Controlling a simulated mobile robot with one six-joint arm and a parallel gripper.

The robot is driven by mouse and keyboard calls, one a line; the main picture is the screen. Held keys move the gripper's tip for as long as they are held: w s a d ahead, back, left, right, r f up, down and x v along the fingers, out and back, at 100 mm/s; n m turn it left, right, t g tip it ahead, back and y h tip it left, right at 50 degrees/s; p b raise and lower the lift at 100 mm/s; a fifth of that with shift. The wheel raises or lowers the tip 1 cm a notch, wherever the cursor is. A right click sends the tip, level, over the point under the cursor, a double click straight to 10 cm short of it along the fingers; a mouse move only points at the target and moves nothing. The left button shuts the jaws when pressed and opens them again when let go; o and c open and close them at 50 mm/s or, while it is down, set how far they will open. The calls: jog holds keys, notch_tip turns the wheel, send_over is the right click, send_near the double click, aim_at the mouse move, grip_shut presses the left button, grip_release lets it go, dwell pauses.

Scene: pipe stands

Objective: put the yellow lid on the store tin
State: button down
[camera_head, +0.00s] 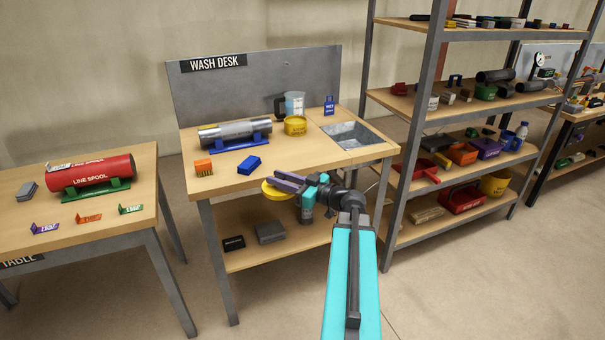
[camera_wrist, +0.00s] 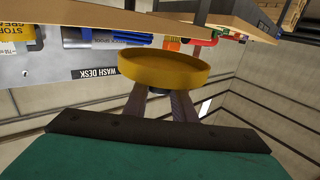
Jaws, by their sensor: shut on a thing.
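The yellow lid (camera_head: 272,190) is round and shallow. My gripper (camera_head: 287,184) is shut on it and holds it in front of the wash desk's front edge, apart from the desk. In the wrist view the yellow lid (camera_wrist: 165,70) sits at the ends of my two dark fingers (camera_wrist: 160,98). A short yellow tin (camera_head: 295,126), which looks like the store tin, stands upright on the wash desk, farther back than the lid.
A loaded shelf (camera_head: 455,100) stands right of the desk.

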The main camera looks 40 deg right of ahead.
jog(key=w+a+f+n+g+y, duration=0.1)
jog(key=w+a+f+n+y, duration=0.2)
jog(key=a, duration=0.7)
jog(key=w+a+f+n+g+y, duration=0.15)
jog(key=w+a, duration=0.25)
jog(key=a, duration=0.6)
jog(key=a+f+n+g+y, duration=0.1)
jog(key=a+g+y, duration=0.1)
jog(key=a, duration=0.7)
jog(key=s+a+f+n+g+y, duration=0.1)
jog(key=a+n+g+y, duration=0.1)
jog(key=a, duration=0.7)
jog(key=shift+a+f+y, duration=0.2)
jog(key=shift+a+y, duration=0.05)
jog(key=shift+y, duration=0.3)
jog(key=shift+s+d, duration=0.1)
jog(key=shift+d, duration=0.05)
